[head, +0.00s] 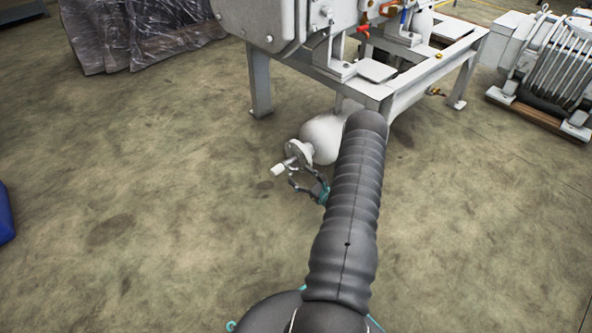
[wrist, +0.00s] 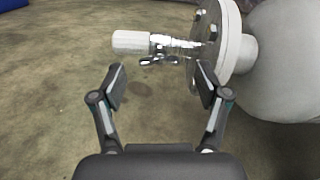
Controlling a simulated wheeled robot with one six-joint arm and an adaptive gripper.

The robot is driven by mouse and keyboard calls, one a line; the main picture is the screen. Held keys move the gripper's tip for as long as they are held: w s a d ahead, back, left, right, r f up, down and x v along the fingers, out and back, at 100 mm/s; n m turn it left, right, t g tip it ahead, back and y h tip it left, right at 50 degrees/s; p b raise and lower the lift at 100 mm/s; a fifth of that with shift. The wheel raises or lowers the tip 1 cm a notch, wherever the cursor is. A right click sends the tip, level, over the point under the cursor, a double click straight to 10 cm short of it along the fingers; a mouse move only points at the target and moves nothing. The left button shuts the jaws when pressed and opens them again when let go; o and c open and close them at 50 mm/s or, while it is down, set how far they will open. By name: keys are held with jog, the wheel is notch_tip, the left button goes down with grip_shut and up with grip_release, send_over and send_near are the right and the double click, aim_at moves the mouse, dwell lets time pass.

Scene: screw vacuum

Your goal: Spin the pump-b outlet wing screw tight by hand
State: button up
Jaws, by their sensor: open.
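A small metal outlet fitting with a wing-shaped piece (wrist: 158,59) sticks out from a bolted flange (wrist: 228,45) in the wrist view. A white cylindrical end piece (wrist: 131,42) sits at its left tip. In the head view the flange (head: 298,154) is on a rounded white vessel (head: 322,136) under the frame, and the white end piece (head: 278,169) points to the lower left. My gripper (wrist: 161,82) is open and empty. Its fingertips are apart, and the wing piece shows between and beyond them. The gripper (head: 306,187) is just below the fitting in the head view. I see no contact.
A white steel frame (head: 434,80) carrying machinery stands behind the vessel. A finned motor unit (head: 553,60) stands on the right and a plastic-wrapped load (head: 130,35) at the upper left. A blue object (head: 4,214) is at the left edge. The concrete floor on the left is clear.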

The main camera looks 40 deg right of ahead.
aim_at(293, 170)
jog(key=shift+w+a, duration=0.2)
jog(key=shift+w, duration=1.95)
